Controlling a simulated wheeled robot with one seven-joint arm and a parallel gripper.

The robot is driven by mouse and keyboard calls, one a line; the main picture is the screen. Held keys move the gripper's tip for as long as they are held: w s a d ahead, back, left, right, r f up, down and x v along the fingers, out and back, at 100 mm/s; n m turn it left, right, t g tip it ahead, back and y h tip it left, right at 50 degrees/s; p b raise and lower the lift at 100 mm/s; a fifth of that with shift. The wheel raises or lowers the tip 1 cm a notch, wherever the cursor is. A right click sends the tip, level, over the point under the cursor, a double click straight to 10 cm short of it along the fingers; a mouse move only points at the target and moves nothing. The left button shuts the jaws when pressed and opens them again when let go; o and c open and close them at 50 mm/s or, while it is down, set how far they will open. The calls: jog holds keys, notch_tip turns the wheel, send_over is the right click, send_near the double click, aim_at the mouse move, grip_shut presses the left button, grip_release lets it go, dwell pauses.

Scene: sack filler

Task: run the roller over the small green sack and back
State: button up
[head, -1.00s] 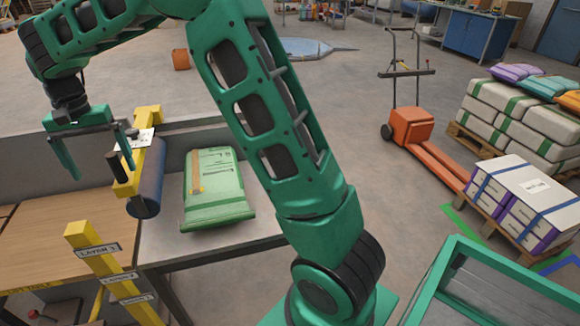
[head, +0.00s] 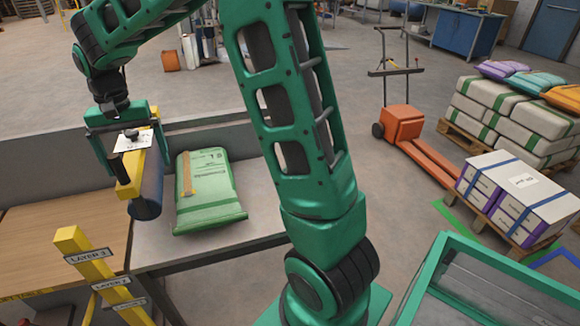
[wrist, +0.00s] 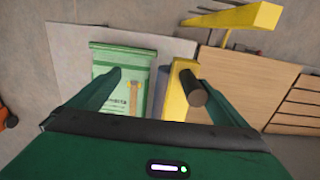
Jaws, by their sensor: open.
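The small green sack (head: 208,205) lies flat on the grey table in the head view, with a tan tool-shaped print. It also shows in the wrist view (wrist: 137,62). The roller is a dark blue cylinder (head: 148,192) on a yellow bracket (head: 130,188) with a black handle (head: 117,167), just left of the sack. My gripper (head: 135,165) is open and stands over the bracket. In the wrist view, the yellow bracket (wrist: 178,100) and black handle (wrist: 194,90) appear between my fingers, near the right one. Contact cannot be told.
A yellow post with layer labels (head: 95,275) stands in front of the table. A wooden surface (head: 60,235) adjoins it on the left. Low grey walls edge the table at the back. An orange pallet truck (head: 402,125) and stacked sacks (head: 510,105) stand at the right.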

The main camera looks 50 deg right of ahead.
jog(key=s+d, duration=0.9)
jog(key=d, duration=0.6)
jog(key=shift+s, duration=0.15)
jog(key=shift+d, duration=0.1)
jog(key=s+d, duration=0.8)
jog(key=d, duration=0.4)
jog(key=s+d, duration=0.7)
jog(key=d, duration=0.6)
jog(key=shift+w+a, duration=1.3)
jog(key=shift+a, duration=1.1)
notch_tip(320, 180, up, 9)
dwell(0.4)
jog(key=s+a+f, duration=0.4)
jog(key=s+a, duration=0.3)
jog(key=a, duration=0.1)
jog(key=s+a+f, duration=0.5)
jog(key=s+a, duration=0.2)
jog(key=a, duration=0.1)
jog(key=shift+s+a, duration=0.2)
jog(key=shift+a, duration=0.2)
